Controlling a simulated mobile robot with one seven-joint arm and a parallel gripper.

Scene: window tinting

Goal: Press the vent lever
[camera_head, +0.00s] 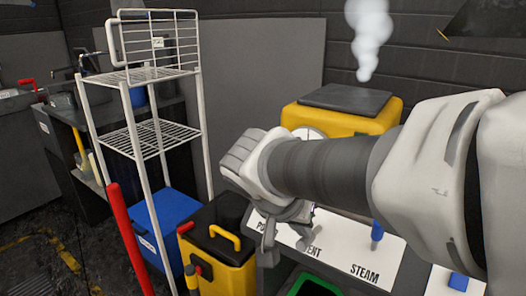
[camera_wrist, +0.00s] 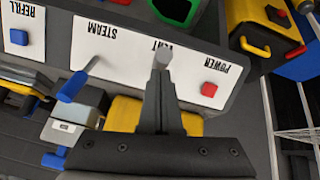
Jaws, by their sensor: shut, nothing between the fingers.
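The white control panel (camera_wrist: 120,60) shows upside down in the wrist view, with the labels REFILL, STEAM, VENT and POWER. A light grey knob (camera_wrist: 164,52), seemingly the vent lever's end, sits at the partly covered VENT label. My gripper (camera_wrist: 160,76) is shut and empty, its fingertips at or just in front of that knob; I cannot tell whether they touch. In the head view, my gripper (camera_head: 299,238) hangs over the panel (camera_head: 340,248) near VENT, and the lever is hard to tell from the fingers.
The blue-handled steam lever (camera_wrist: 71,86), red power button (camera_wrist: 209,89) and blue refill button (camera_wrist: 19,37) flank the knob. A yellow steaming machine (camera_head: 310,118) stands behind the panel. A green-rimmed opening (camera_head: 313,284) lies below it. A wire rack (camera_head: 140,140) and yellow bin (camera_head: 232,275) stand left.

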